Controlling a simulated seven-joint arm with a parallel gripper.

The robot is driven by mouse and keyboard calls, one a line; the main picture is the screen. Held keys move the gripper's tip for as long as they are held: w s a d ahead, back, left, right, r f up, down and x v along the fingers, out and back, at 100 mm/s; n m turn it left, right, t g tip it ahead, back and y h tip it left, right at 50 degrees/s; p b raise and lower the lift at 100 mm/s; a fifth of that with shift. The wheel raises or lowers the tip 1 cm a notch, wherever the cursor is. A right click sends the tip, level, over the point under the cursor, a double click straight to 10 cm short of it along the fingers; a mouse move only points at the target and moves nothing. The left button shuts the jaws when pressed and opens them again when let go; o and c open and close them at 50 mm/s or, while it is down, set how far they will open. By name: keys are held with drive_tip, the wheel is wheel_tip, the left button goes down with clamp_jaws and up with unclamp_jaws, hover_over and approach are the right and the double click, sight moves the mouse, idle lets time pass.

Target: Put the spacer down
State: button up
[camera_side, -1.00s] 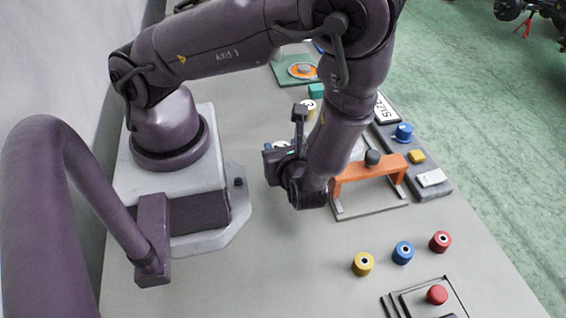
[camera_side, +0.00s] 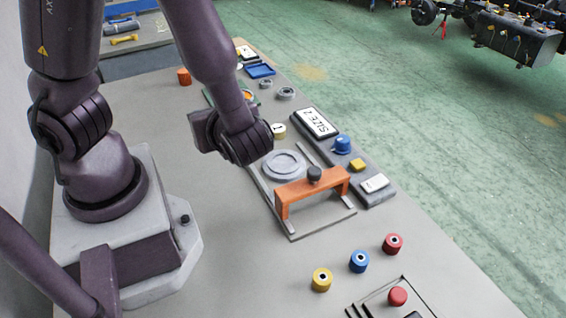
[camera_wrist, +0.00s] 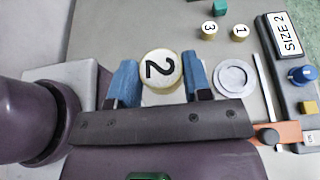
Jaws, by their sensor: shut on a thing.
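The spacer (camera_wrist: 160,68) is a pale round disc with a black 2 on its top face, seen in the wrist view. My gripper (camera_wrist: 161,82) has its two blue fingers closed on it, one on each side. The printed face points at the wrist camera. I cannot tell how high the spacer is above the table. In the side view my wrist hides the fingers and the spacer. Two smaller-looking spacers, marked 3 (camera_wrist: 208,30) and 1 (camera_wrist: 240,32), stand beyond it. A grey ringed round plate (camera_wrist: 235,77) lies to the right, also in the side view (camera_side: 284,164).
An orange bridge (camera_side: 312,190) with a dark knob stands on a grey frame near the round plate. A SIZE 2 sign (camera_side: 315,122) and a blue knob (camera_side: 342,145) sit on a grey panel.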

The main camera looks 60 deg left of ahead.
drive_tip(key=s+d+f+n+g+h, duration=0.1)
drive_tip(key=s+d+n+g+h, duration=0.15)
drive_tip(key=n+g+h, duration=0.55)
drive_tip(key=s+d+f+n+g+h, duration=0.2)
drive_tip(key=s+n+g+h, duration=0.3)
drive_tip(key=n, duration=0.6)
drive_tip(key=w+a+r+n+t+h, duration=0.2)
drive_tip(key=w+n+t+h, duration=1.2)
drive_tip(key=w+n, duration=0.3)
drive_tip(key=n+t+y, duration=0.4)
drive_tip(key=n+t, duration=0.5)
hover_over(278, 162)
wheel_tip(278, 162, down, 12)
drive_tip(key=shift+f, duration=2.3)
